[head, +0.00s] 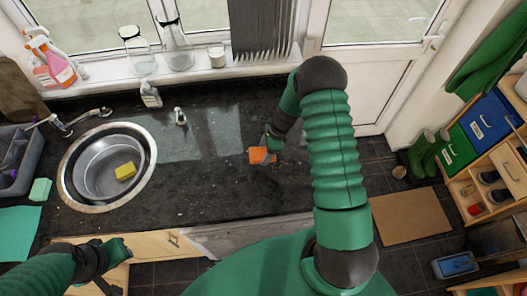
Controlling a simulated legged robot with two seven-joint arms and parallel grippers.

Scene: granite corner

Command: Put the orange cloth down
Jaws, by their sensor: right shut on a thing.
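The orange cloth (259,156) shows as a small orange patch over the dark granite counter (200,185), right of the sink. My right gripper (268,147) is shut on it. I cannot tell whether the cloth touches the counter. My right arm hides part of the area to the right of it. My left gripper (116,290) is at the bottom left, in front of the cabinet and below the counter edge. Its fingers look apart, and I see nothing between them.
A round steel sink (82,190) holds a yellow sponge (125,171). A soap bottle (150,95) and a small tap-like fitting (180,117) stand near the back edge. Glass jars (137,52) and a spray bottle (52,62) line the sill. The counter between sink and cloth is clear.

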